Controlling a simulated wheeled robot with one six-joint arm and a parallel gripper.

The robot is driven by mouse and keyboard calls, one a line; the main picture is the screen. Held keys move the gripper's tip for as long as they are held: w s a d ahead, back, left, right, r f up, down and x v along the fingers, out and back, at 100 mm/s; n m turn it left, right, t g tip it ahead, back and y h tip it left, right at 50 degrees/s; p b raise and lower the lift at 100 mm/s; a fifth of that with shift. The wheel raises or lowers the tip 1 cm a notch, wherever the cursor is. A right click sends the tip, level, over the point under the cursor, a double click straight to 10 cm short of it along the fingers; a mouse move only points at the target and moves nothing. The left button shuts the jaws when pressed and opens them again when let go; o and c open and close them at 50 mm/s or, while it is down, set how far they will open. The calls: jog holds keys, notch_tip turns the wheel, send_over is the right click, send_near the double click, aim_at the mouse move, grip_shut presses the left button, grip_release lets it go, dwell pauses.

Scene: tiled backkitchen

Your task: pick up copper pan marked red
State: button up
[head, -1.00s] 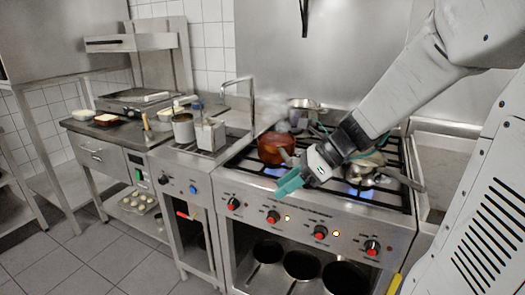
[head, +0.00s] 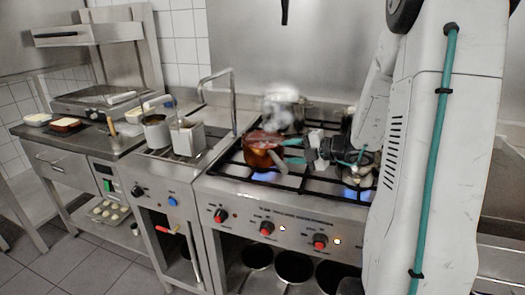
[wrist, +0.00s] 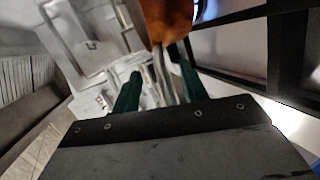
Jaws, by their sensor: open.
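The copper pan (head: 258,154) stands on the left part of the stove, over a blue flame, with a reddish tint on its upper part. Its grey handle (head: 278,163) slants down toward the front right. My gripper (head: 287,151) is at the pan's right side, its teal fingers pointing left. In the wrist view, the orange-copper pan (wrist: 165,20) is at the top, and its handle (wrist: 160,70) runs down between my two open fingers (wrist: 157,82). I cannot tell whether either finger touches the handle.
A steaming steel pot (head: 283,112) stands behind the copper pan. Black grates and a burning flame lie under and right of my gripper. A fryer with a raised rail (head: 235,105) and a metal container (head: 188,138) are to the left.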

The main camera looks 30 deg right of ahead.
jog(key=x, duration=0.6)
jog(key=shift+w, duration=0.35)
grip_shut()
